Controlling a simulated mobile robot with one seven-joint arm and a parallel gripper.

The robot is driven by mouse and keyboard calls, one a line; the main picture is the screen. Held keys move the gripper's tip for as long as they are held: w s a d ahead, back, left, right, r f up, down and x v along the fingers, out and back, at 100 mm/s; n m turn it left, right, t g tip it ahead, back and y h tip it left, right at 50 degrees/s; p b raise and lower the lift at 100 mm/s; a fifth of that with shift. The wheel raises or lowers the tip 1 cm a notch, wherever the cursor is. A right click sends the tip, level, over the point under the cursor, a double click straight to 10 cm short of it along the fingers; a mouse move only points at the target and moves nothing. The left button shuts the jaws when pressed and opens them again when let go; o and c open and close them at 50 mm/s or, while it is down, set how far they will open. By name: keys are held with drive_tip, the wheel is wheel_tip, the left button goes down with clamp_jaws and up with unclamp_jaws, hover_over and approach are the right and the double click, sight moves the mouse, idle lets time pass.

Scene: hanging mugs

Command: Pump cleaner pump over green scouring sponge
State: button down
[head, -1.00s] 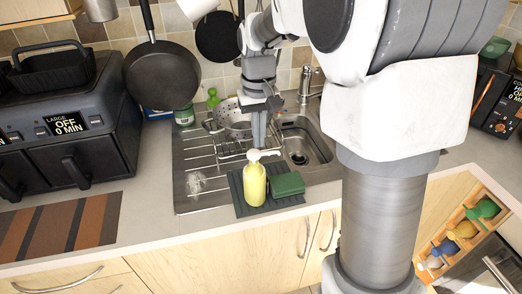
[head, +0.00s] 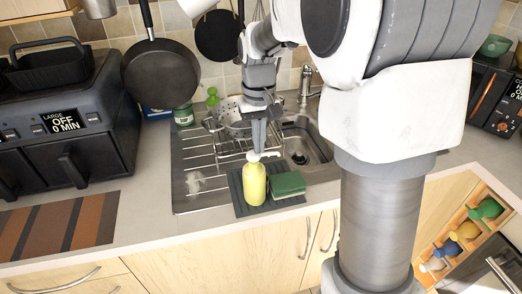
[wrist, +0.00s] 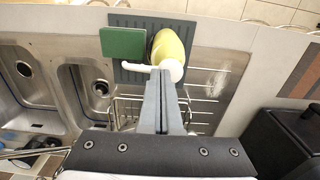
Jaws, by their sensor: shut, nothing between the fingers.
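The cleaner pump is a yellow bottle (head: 254,184) with a white pump head (head: 253,157). It stands upright on a dark ribbed mat (head: 238,200) at the sink's front edge. In the wrist view the bottle (wrist: 168,46) is partly behind its white head and nozzle (wrist: 172,70). The green scouring sponge (head: 288,184) lies on the mat just right of the bottle; it also shows in the wrist view (wrist: 123,43). My gripper (head: 259,148) is shut and empty, pointing down, its fingertips at the pump head. In the wrist view the fingertips (wrist: 159,72) overlap the head; I cannot tell whether they touch.
A wire rack (head: 200,160) and steel sink (head: 305,150) lie behind the mat. A black pan (head: 160,75) hangs at the left above the counter. A black air fryer (head: 70,125) and striped mat (head: 60,225) are at the left.

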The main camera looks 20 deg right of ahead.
idle(0.4)
drive_tip(key=shift+r+p, duration=0.8)
drive_tip(key=shift+r, duration=0.15)
wheel_tip(320, 180, up, 7)
drive_tip(key=p, duration=0.5)
drive_tip(key=shift+p, duration=0.4)
drive_tip(key=s+r+t, duration=0.2)
drive_tip(key=s+r, duration=0.1)
drive_tip(key=s, duration=0.7)
drive_tip(key=s+r+t, duration=0.3)
drive_tip(key=s, duration=0.7)
drive_tip(key=shift+s+r+t, duration=0.2)
drive_tip(key=shift+s+t, duration=0.05)
drive_tip(key=shift+t, duration=0.05)
